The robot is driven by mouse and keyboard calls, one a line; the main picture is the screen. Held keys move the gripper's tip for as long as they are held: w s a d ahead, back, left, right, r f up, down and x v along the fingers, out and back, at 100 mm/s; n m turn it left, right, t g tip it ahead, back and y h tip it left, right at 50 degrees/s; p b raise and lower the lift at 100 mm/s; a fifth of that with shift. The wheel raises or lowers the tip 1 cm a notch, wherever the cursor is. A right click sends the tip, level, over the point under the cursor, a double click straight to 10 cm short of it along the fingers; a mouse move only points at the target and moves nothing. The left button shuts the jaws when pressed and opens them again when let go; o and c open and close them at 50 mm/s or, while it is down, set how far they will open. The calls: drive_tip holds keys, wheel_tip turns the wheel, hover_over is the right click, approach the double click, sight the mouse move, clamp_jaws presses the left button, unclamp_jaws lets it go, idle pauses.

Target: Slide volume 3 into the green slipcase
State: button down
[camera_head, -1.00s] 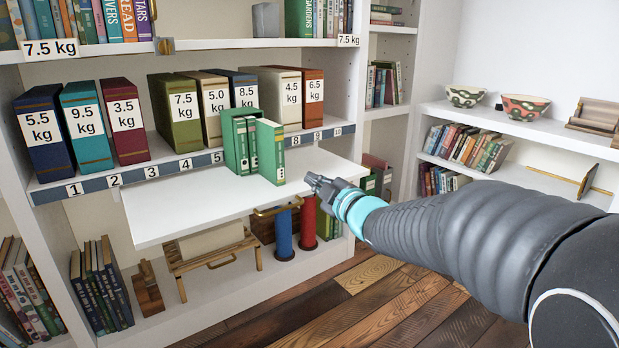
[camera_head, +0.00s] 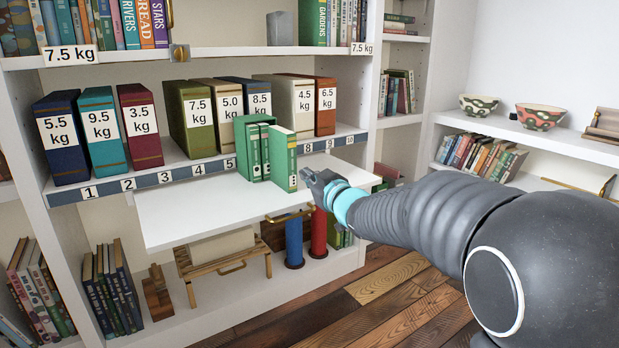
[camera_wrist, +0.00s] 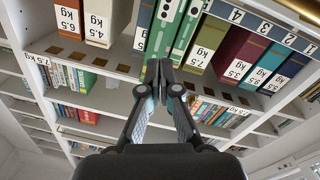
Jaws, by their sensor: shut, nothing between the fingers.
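The green slipcase (camera_head: 240,148) stands upright on the white pull-out board, its open side toward me. Two green volumes (camera_head: 259,150) stand inside it. Volume 3 (camera_head: 283,160), a green book with a white label, stands upright at the slipcase's right end and sticks out toward me. In the wrist view, volume 3 (camera_wrist: 161,26) appears upside down just beyond my fingertips. My gripper (camera_head: 306,179) is shut and empty, close to the front right of volume 3. The wrist view also shows its closed fingertips (camera_wrist: 158,70). I cannot tell whether they touch the spine.
The white board (camera_head: 190,215) is clear left of the slipcase. Behind it, a shelf holds weight-labelled binders, including an olive one (camera_head: 188,118) and a cream one (camera_head: 290,105). Blue (camera_head: 294,240) and red (camera_head: 318,232) cylinders stand below the board.

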sight(292, 164)
drive_tip(key=shift+m, duration=0.8)
drive_tip(key=shift+p+x, duration=0.4)
drive_tip(key=shift+x, duration=2.6)
drive_tip(key=shift+w+r, duration=0.1)
drive_tip(key=shift+w, duration=0.3)
drive_tip(key=shift+s+a, duration=0.1)
